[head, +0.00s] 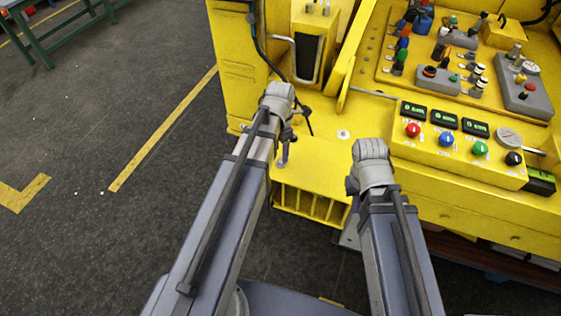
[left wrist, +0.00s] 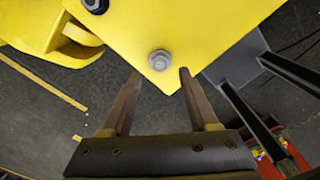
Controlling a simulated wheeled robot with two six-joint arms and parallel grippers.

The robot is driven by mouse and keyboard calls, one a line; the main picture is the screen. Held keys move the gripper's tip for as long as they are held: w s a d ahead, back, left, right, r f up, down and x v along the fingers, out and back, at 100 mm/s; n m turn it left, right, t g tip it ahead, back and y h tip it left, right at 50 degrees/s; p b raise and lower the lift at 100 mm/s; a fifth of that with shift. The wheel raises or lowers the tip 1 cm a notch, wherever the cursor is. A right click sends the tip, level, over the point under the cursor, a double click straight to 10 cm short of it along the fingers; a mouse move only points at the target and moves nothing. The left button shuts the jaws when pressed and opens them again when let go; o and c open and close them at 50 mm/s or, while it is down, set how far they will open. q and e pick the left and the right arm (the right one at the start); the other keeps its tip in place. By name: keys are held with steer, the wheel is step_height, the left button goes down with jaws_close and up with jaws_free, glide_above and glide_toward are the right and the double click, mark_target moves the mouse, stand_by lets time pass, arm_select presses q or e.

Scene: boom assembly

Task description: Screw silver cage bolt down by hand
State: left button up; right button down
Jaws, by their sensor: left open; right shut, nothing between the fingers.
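The silver bolt (left wrist: 160,60) sits on the corner of a yellow plate (left wrist: 200,30) in the left wrist view. Its round head and washer show; how far it is screwed in cannot be told. My left gripper (left wrist: 160,72) is open, its two fingertips apart on either side of the bolt's near edge and not closed on it. In the head view my left gripper (head: 283,155) hangs over the left part of the yellow deck (head: 325,165), and I cannot make out the bolt there. My right gripper (head: 349,237) is mostly hidden behind its own arm and holds nothing visible.
A second, darker bolt (left wrist: 95,5) is at the top of the left wrist view. A yellow slatted cage (head: 310,205) lies below the deck. A control box (head: 455,150) with coloured knobs stands at right. Open floor (head: 90,130) lies at left.

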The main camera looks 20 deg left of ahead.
mark_target(280, 160)
arm_select(q)
steer(key=shift+f+b, duration=1.4)
steer(key=shift+f, duration=0.5)
jaws_close()
